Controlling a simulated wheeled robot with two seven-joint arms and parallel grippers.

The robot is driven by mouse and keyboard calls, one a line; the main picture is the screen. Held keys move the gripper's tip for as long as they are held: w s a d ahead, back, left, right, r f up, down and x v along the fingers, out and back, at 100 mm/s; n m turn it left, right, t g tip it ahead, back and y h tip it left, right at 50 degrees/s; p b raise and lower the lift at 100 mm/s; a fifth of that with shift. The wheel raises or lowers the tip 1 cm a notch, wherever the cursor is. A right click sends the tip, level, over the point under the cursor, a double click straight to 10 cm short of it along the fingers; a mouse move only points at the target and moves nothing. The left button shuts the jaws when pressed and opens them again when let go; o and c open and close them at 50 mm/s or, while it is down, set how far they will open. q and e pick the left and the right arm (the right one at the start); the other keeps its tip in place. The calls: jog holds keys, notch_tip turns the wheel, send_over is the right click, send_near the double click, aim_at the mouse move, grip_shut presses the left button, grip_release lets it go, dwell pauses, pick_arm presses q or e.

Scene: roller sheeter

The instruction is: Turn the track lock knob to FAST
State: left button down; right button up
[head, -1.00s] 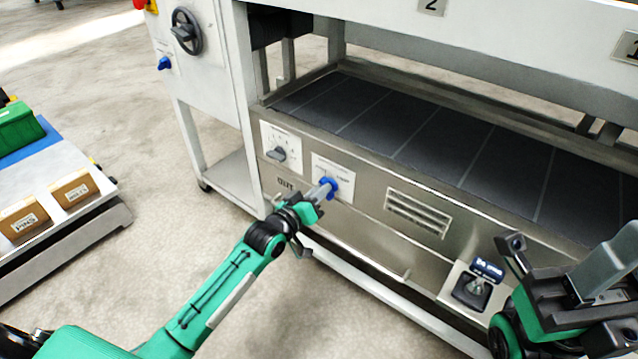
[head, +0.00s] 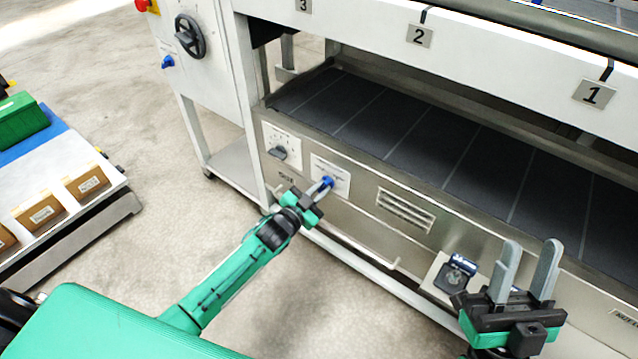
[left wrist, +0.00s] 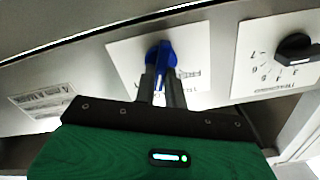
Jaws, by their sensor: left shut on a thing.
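The blue knob (head: 327,181) sits on a white label plate (head: 338,188) on the machine's lower steel panel. It also shows in the left wrist view (left wrist: 161,54), upright between the fingers. My left gripper (head: 321,188) reaches it from the front and is shut on it; in the left wrist view its two grey fingers (left wrist: 160,82) lie on either side of the knob. The plate's lettering is partly hidden by the fingers and too small to read. My right gripper (head: 526,270) is open and empty at the lower right, its two grey fingers pointing up.
A black dial (head: 278,153) on a numbered plate is left of the blue knob. A vent (head: 405,210) and a small black device (head: 456,272) are to its right. Another blue knob (head: 167,62) and a handwheel (head: 188,36) are at upper left. A cart with boxes (head: 88,183) stands at left.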

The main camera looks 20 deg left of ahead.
pick_arm(q)
jog(key=m+p, duration=0.1)
jog(key=m, duration=0.2)
jog(key=shift+d, duration=0.1)
jog(key=shift+f+m+p, duration=0.1)
jog(key=shift+m+p, duration=0.2)
jog(key=shift+m, duration=0.5)
pick_arm(e)
jog(key=w+a+f+g+h, duration=0.1)
jog(key=w+a+f+g, duration=0.2)
jog(key=w+f+g, duration=0.1)
jog(key=shift+f+g, duration=0.7)
jog(key=shift+f, duration=0.7)
pick_arm(q)
jog(key=c, duration=1.5)
grip_release()
jog(key=shift+d, duration=0.1)
jog(key=shift+o, duration=0.2)
